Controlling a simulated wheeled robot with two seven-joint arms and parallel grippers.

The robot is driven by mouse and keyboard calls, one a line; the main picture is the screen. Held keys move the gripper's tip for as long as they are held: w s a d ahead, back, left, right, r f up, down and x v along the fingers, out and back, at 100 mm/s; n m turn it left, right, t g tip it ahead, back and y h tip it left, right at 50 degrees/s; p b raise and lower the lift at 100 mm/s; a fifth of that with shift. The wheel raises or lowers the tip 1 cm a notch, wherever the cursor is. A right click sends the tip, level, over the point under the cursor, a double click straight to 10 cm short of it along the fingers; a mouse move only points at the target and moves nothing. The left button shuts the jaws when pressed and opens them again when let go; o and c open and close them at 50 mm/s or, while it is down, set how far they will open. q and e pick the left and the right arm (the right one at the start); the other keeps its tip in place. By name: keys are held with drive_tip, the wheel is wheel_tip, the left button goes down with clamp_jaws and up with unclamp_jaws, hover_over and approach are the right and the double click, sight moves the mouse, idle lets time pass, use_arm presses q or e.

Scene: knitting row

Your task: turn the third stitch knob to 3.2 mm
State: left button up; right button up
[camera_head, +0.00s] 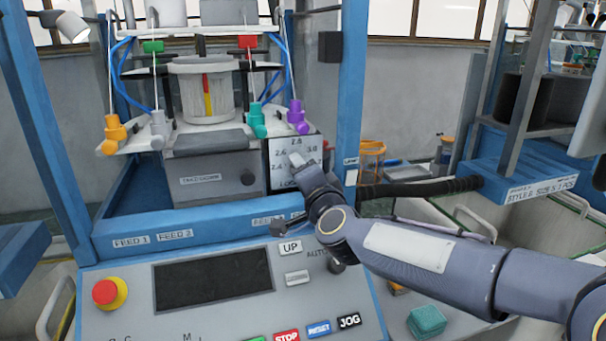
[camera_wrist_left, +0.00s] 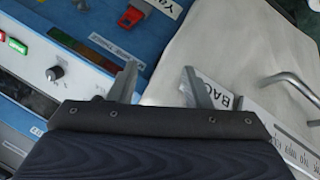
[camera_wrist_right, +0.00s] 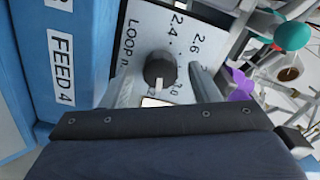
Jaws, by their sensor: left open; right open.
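The dial panel (camera_head: 283,180) on the machine's front right carries a printed scale with 2.6, 2.8 and 3.0 legible. In the right wrist view the dark round stitch knob (camera_wrist_right: 159,68) stands on its panel (camera_wrist_right: 145,28), beside a FEED 4 label. Its white mark points toward the picture's bottom; the exact reading cannot be told. My right gripper (camera_wrist_right: 165,82) is open, one finger either side of the knob, with contact unclear. In the head view my right gripper (camera_head: 302,165) hides the knob. My left gripper (camera_wrist_left: 160,85) is open and empty, in the left wrist view only.
A control panel (camera_head: 205,280) with a red stop button (camera_head: 110,292) is in front. Blue posts and a blue rail frame the machine. A coloured yarn feeder (camera_head: 296,115) is just above the dial. A cream bag (camera_wrist_left: 225,45) lies below my left gripper.

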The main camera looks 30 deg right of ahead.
drive_tip(key=v, duration=0.7)
drive_tip(key=shift+s+p, duration=0.2)
drive_tip(key=shift+p, duration=0.15)
